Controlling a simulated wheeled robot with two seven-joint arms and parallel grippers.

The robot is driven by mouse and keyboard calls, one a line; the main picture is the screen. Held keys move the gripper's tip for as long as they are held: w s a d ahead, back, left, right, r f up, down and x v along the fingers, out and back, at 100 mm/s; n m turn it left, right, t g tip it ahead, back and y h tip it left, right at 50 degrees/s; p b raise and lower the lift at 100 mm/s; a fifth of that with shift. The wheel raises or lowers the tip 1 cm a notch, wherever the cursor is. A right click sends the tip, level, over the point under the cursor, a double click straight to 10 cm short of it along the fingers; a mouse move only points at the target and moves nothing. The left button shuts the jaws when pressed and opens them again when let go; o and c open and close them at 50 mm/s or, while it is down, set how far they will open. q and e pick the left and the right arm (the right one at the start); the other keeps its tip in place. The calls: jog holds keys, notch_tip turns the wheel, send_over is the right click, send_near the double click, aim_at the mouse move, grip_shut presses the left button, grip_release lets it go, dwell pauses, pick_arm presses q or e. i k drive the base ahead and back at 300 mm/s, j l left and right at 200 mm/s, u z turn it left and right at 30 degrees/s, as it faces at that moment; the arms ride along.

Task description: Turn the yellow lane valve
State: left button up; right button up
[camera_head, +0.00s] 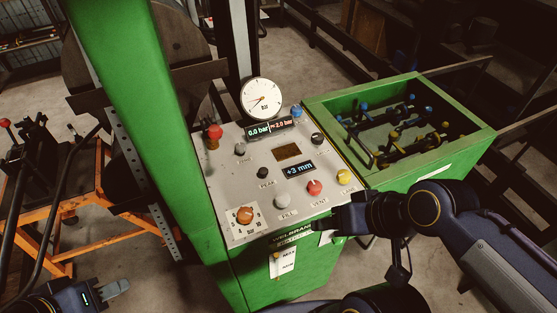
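A green open-topped box (470,148) at the right of the machine holds several valves and fittings on dark pipes. Some have yellow parts (382,160) toward the near side, and others have blue parts (365,121) toward the far side. Which yellow part is the lane valve's handle is too small to tell. My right gripper (338,219) is at the panel's near right edge, below the yellow button and apart from the box; its fingers are dark and unclear. My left gripper (112,290) is at the lower left, away from the machine, partly cut off by the frame.
The sloped control panel (225,180) carries a round gauge (262,98), a pressure display (270,128), a "+3 mm" display (300,170), a red button (314,187), a yellow button (344,176) and an orange knob (245,215). A green column (130,90) rises at left. An orange frame (95,205) stands farther left.

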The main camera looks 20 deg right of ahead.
aim_at(343, 176)
jog(key=k+z, duration=0.6)
jog(key=z, duration=0.25)
jog(key=i+z, duration=0.15)
jog(key=z, duration=0.2)
jog(key=i+z, duration=0.2)
jog(key=z, duration=0.2)
jog(key=i, duration=0.15)
jog(key=j, duration=0.1)
